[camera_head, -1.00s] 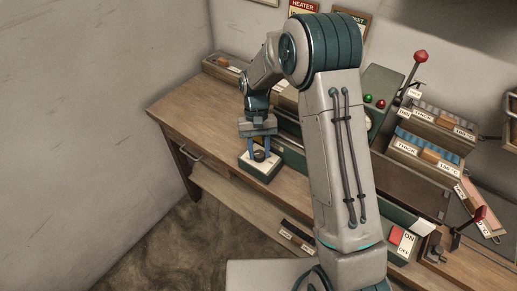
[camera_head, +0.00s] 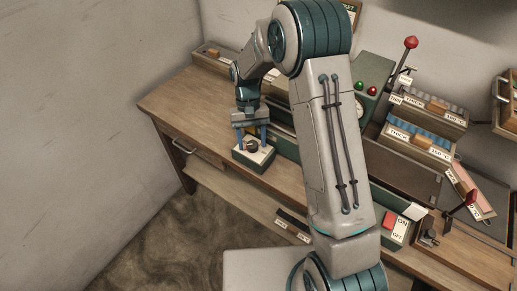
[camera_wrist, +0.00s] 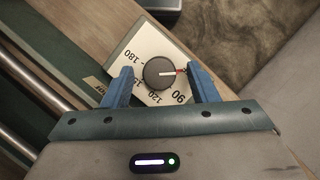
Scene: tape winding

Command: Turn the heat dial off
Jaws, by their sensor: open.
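The heat dial is a dark round knob (camera_wrist: 159,73) with a white pointer line, on a white plate (camera_wrist: 127,46) marked with numbers such as 90, 120 and 180. In the wrist view the pointer line aims right, at a small red mark. The dial box (camera_head: 250,167) also shows in the head view, at the front edge of the bench. My gripper (camera_wrist: 162,85) is open, pointing down, its two blue fingers on either side of the knob. A gap shows between the fingers and the knob. The plate's lower edge is partly hidden by my gripper.
Right along the wooden bench (camera_head: 178,103) are an ON/OFF switch box (camera_head: 391,228), a red-knobbed lever (camera_head: 411,43), another red-ended lever (camera_head: 471,198) and labelled trays (camera_head: 420,140). A drawer handle (camera_head: 184,147) juts from the bench front.

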